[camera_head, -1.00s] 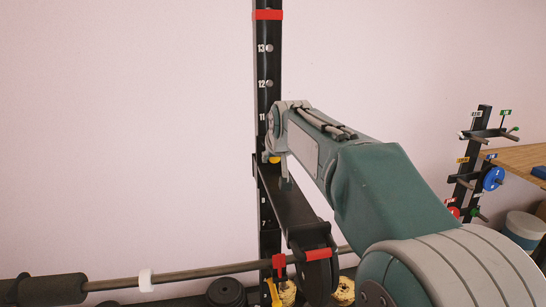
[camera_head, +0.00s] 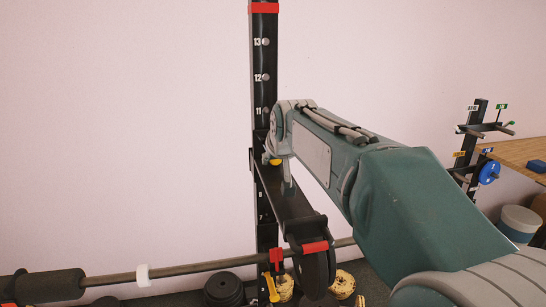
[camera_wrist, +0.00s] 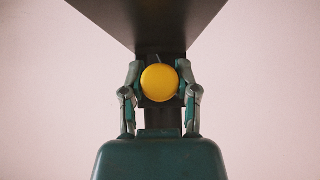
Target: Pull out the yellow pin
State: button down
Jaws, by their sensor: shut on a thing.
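The yellow pin (camera_wrist: 160,82) shows as a round yellow knob in the middle of the wrist view. My gripper (camera_wrist: 160,88) has a teal and grey finger on each side of the knob and is shut on it. In the head view a small part of the yellow pin (camera_head: 275,162) shows below my gripper (camera_head: 279,150), at the black numbered upright (camera_head: 263,90). The pin's shaft is hidden, so I cannot tell how far it sits in the upright.
A black arm (camera_head: 290,200) slopes down from the upright to a dark plate with a red band (camera_head: 315,247). A barbell bar (camera_head: 200,267) crosses below. A small rack with a blue plate (camera_head: 488,172) and a wooden table (camera_head: 520,158) stand at right.

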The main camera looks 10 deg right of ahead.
jog(key=shift+s, duration=2.35)
jog(key=shift+w+r, duration=0.15)
